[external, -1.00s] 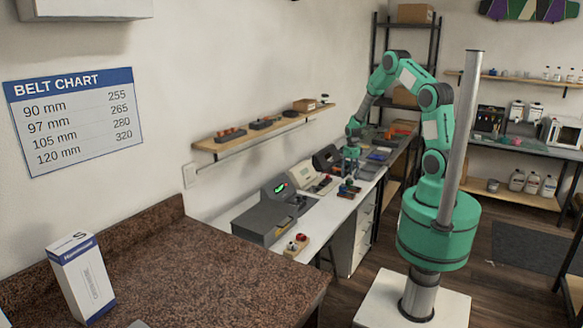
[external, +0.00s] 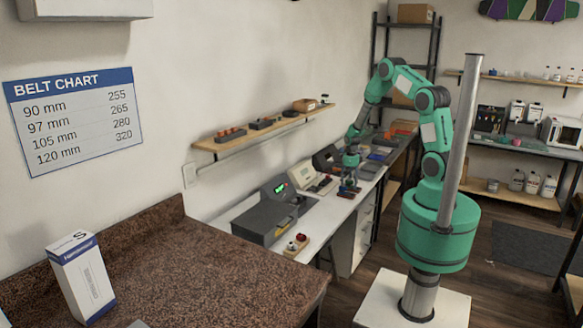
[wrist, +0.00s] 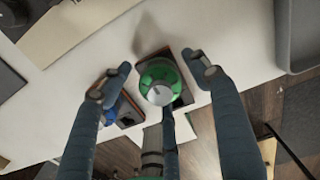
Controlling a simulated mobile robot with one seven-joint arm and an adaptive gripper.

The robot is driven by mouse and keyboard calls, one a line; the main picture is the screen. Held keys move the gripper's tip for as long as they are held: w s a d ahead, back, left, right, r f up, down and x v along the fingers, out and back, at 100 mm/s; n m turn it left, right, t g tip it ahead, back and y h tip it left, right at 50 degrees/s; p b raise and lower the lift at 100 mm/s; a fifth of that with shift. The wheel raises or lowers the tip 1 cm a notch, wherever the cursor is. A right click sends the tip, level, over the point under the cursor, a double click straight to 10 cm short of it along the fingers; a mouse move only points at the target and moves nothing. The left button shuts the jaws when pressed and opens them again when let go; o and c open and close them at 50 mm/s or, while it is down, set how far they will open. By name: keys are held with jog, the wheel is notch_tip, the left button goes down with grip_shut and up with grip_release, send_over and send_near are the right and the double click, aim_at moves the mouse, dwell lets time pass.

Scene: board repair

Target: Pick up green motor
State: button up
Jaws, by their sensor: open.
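The green motor (wrist: 160,78) is seen from above in the wrist view, with a silver round end facing up. It sits at a small dark tray (wrist: 184,93) on the white bench. My gripper (wrist: 157,80) is open, with one finger to the left of the motor, one to the right and one below it in the picture. No finger clearly touches it. In the external view my gripper (external: 349,184) is low over the bench, and the motor cannot be made out there.
A blue part (wrist: 113,108) stands on another tray just left of the motor, close to the left finger. A grey machine with a green display (external: 279,189) and a red-button box (external: 297,244) are on the white bench (external: 319,216). The bench edge is near.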

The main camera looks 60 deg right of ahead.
jog(key=shift+c, duration=0.2)
dwell(0.3)
jog(key=shift+r, duration=0.1)
grip_shut()
jog(key=shift+r, duration=0.1)
jog(key=shift+w+r, duration=0.1)
jog(key=shift+r, duration=0.5)
notch_tip(320, 180, up, 2)
jog(key=shift+r+p, duration=0.1)
jog(key=shift+p, duration=0.35)
jog(key=s+a, duration=0.4)
jog(key=s, duration=0.3)
jog(key=s+a+r+p, duration=0.1)
jog(key=s+a, duration=0.3)
jog(key=s, duration=0.3)
jog(key=shift+r+p, duration=0.2)
jog(key=shift+p, duration=0.1)
jog(key=shift+a, duration=0.1)
